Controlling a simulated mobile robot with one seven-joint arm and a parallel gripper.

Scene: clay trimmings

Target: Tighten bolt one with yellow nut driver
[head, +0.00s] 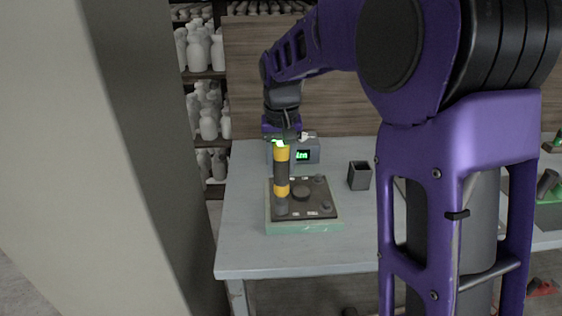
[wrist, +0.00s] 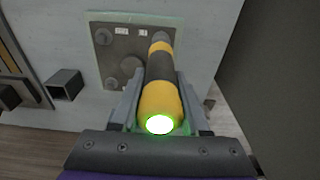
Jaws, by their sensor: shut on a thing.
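The yellow nut driver (head: 282,169) has a yellow body with a dark middle band and a lit green-white end. It stands upright over the near left part of the dark plate (head: 318,197), its dark tip at a bolt position there. The tip hides that bolt. My gripper (head: 282,141) is shut on the driver's top end. In the wrist view the driver (wrist: 160,86) lies between my fingers, its tip at the plate's corner. Other dark bolts and a larger round knob (head: 300,193) show on the plate, with small white labels.
The plate lies on a pale green base (head: 300,228) on the grey table (head: 250,255). A dark open square holder (head: 359,175) stands to the right. A grey box with a green display (head: 304,155) stands behind. A pale pillar (head: 120,160) rises at left.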

